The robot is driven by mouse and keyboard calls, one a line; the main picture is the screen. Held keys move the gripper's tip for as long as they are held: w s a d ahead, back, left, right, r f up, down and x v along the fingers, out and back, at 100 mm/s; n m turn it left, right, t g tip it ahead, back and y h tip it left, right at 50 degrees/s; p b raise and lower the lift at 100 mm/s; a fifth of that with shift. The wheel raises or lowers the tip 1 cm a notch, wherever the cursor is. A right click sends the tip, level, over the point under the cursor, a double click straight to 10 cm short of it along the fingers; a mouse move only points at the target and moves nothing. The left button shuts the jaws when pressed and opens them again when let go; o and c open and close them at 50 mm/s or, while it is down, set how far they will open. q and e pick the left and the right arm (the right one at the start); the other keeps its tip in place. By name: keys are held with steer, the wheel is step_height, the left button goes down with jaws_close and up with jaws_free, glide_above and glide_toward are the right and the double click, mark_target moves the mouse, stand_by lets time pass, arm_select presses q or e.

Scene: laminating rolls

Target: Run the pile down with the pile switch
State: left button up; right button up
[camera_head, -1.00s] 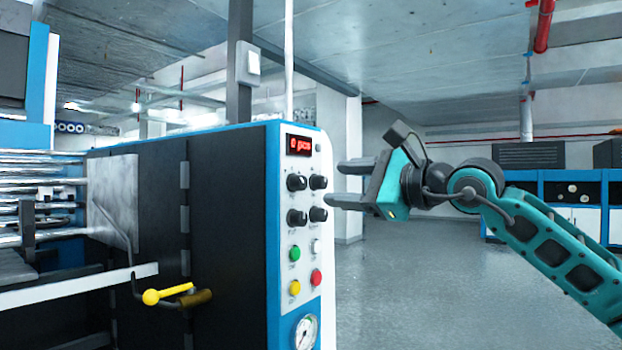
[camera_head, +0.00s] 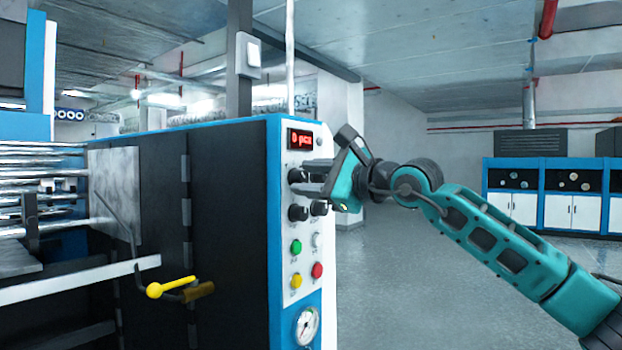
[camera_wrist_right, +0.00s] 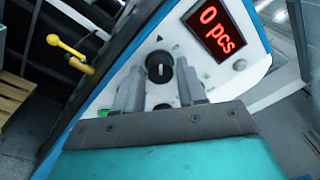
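The control panel (camera_head: 309,228) on the machine's end carries a red display reading 0 pcs (camera_head: 301,139), several black knobs and coloured buttons. Labels are too small to read, so I cannot tell which control is the pile switch. My right gripper (camera_head: 303,178) is at the upper knobs, its fingers apart and hiding the upper right knob. Its tips are near the upper left knob (camera_head: 295,175). In the right wrist view, a black knob (camera_wrist_right: 159,67) shows between and just beyond the fingertips (camera_wrist_right: 162,85); contact is unclear. My left gripper is out of view.
Below the knobs are green (camera_head: 296,247), white (camera_head: 317,241), yellow (camera_head: 296,281) and red (camera_head: 317,270) buttons and a gauge (camera_head: 306,326). A yellow-knobbed lever (camera_head: 155,290) sticks out at the left. The floor (camera_head: 400,270) to the right is clear.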

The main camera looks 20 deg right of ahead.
jaws_close()
steer(key=shift+f+m+b, duration=0.1)
steer(key=shift+m+b, duration=0.35)
steer(key=shift+m, duration=0.15)
steer(key=shift+m+b, duration=0.45)
steer(key=shift+m, duration=0.65)
steer(key=shift+m+g, duration=0.3)
steer(key=shift+m, duration=0.8)
steer(key=shift+r+m, duration=0.2)
steer(key=shift+m, duration=1.2)
